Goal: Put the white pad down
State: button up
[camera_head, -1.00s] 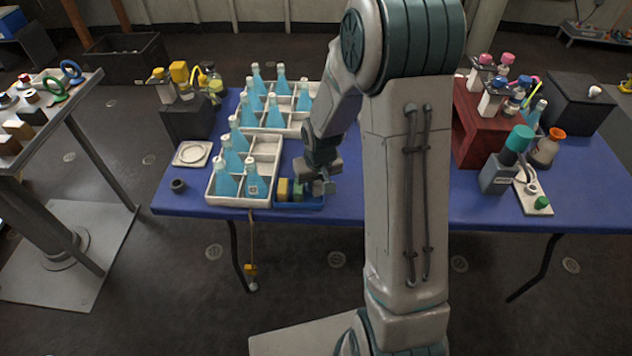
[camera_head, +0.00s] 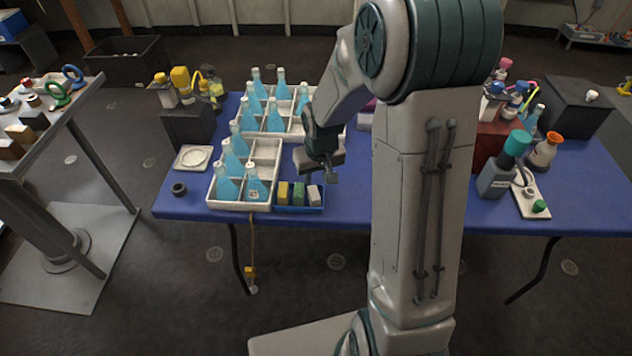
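The white pad (camera_head: 314,194) stands upright in the right part of the small blue tray (camera_head: 300,210) at the table's front edge. A green pad (camera_head: 298,194) and a yellow pad (camera_head: 283,193) stand to its left in the same tray. My gripper (camera_head: 330,177) hangs just above and right of the white pad, apart from it, with nothing visible held. Its fingers are small and dark here, so their opening is unclear.
A white crate (camera_head: 238,206) with blue bottles stands left of the tray, another crate behind it. A dark ring (camera_head: 179,189) and a white square dish (camera_head: 193,158) lie further left. The blue tabletop (camera_head: 345,205) right of the tray is clear.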

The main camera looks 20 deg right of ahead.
aim_at(319, 198)
notch_tip(319, 198, up, 7)
jog(key=s, duration=0.1)
jog(key=s+r, duration=0.4)
jog(key=s, duration=0.5)
jog(key=s+r+m, duration=0.1)
jog(key=s+r, duration=0.3)
jog(key=s, duration=0.5)
jog(key=shift+s+r+t, duration=0.2)
jog(key=shift+r+t, duration=0.1)
jog(key=shift+a, duration=0.1)
jog(key=shift+w+p+v, duration=0.25)
jog(key=shift+p+v, duration=0.7)
jog(key=shift+p, duration=0.15)
jog(key=shift+o, duration=0.6)
jog(key=shift+r, duration=0.1)
jog(key=shift+a, duration=0.1)
